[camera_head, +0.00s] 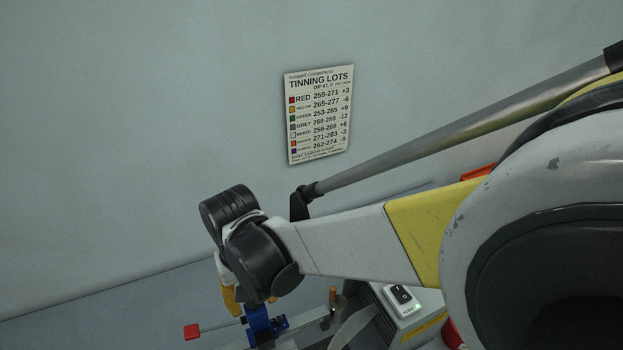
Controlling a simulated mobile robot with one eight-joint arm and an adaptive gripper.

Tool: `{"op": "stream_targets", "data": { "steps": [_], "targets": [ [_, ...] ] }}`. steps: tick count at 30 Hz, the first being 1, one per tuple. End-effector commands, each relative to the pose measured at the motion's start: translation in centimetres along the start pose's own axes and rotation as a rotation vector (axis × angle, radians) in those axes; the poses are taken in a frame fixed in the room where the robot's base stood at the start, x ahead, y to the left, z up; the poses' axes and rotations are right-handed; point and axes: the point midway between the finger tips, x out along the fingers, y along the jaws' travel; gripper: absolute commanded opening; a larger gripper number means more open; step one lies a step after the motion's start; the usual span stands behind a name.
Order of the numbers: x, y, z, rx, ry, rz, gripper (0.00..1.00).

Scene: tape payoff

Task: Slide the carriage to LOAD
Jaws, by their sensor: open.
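A blue bracket-like part (262,327), which may be the carriage, shows low in the head view, close below my wrist. A thin rod with a red square end (191,331) reaches out to its left. A metal rail (308,324) runs to its right, with an upright orange-brown peg (333,296) near it. I see no LOAD mark. My gripper (231,298) is open and points down just left of and above the blue part. My wrist hides most of it, and I cannot tell whether it touches anything.
A TINNING LOTS chart (319,115) hangs on the wall. My arm covers much of the right side.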

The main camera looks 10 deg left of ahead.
Motion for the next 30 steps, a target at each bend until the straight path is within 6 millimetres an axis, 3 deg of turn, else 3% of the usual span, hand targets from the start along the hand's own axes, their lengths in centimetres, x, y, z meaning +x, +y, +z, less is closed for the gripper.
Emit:
{"op": "stream_targets", "data": {
  "steps": [24, 30],
  "targets": [
    [-6.5, 0.0, 0.0, 0.000, 0.000, 0.000, 0.49],
    [-7.1, 0.0, 0.0, 0.000, 0.000, 0.000, 0.49]
  ]
}}
